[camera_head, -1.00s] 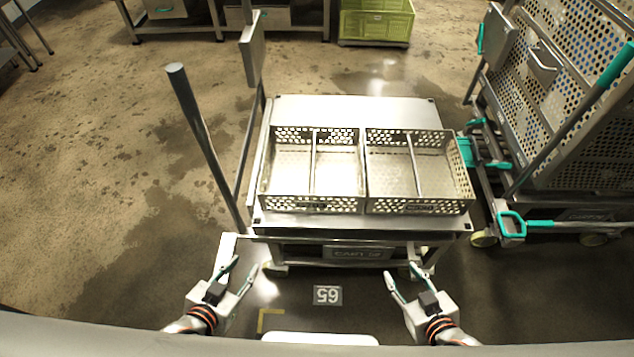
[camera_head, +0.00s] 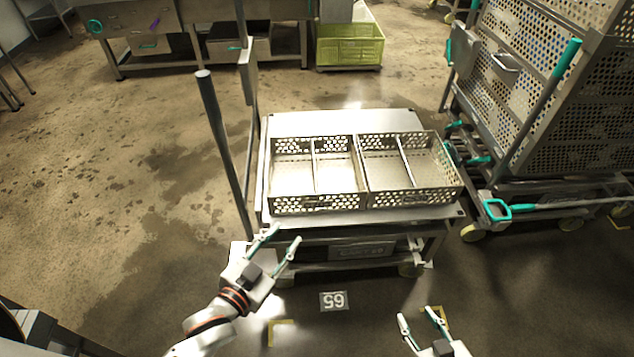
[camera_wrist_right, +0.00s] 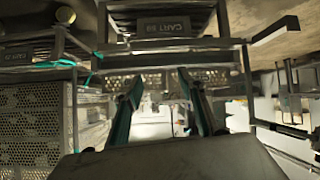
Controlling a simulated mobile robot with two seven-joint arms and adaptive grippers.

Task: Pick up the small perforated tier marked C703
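Two small perforated metal tiers sit side by side on a steel cart, the left tier (camera_head: 318,203) and the right tier (camera_head: 412,197). Each is an open tray with a bar across its middle. Any marking on them is too small to read, so I cannot tell which is C703. My left gripper (camera_head: 284,236) is open and empty, in front of the cart's near left side and short of the left tier. My right gripper (camera_head: 416,312) is open and empty, low in front of the cart's right side. Its fingers also show in the right wrist view (camera_wrist_right: 160,90).
The cart (camera_head: 345,119) has an upright post (camera_head: 224,150) at its left. A large perforated cage trolley (camera_head: 560,120) stands close on the right. A green crate (camera_head: 350,48) and steel tables are at the back. The floor at left is clear.

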